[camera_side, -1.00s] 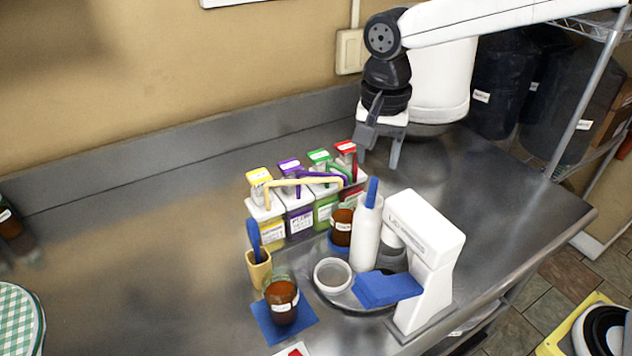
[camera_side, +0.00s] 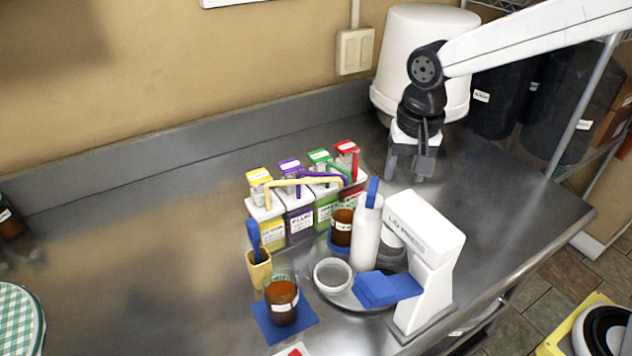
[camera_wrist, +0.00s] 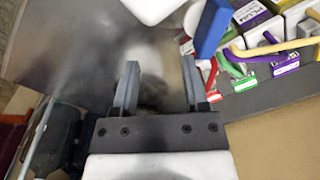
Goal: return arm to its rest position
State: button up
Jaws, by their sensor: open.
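My gripper (camera_side: 408,170) is open and empty. It points down above the steel counter (camera_side: 500,200), to the right of the row of labelled buckets with coloured lids. In the wrist view my gripper (camera_wrist: 160,85) shows two parted fingers with only bare counter between them. The buckets include a yellow-lidded one (camera_side: 268,230), a purple-lidded plum one (camera_side: 299,222), a green-lidded one (camera_side: 325,208) and a red-lidded one (camera_side: 347,150) nearest to my gripper.
A white bottle (camera_side: 366,235) with a blue top stands beside a white press-like machine (camera_side: 430,260). A brown jar (camera_side: 281,298) rests on a blue mat (camera_side: 262,322). A large white bucket (camera_side: 415,50) stands behind my arm.

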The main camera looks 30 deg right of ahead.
jog(key=s+d+f+n+t, duration=0.1)
jog(key=s+d+f+n, duration=0.5)
jog(key=s+d+f, duration=0.3)
jog(key=shift+s+d+f+t, duration=0.2)
jog(key=shift+d+f+t, duration=0.05)
jog(key=shift+d+t, duration=0.2)
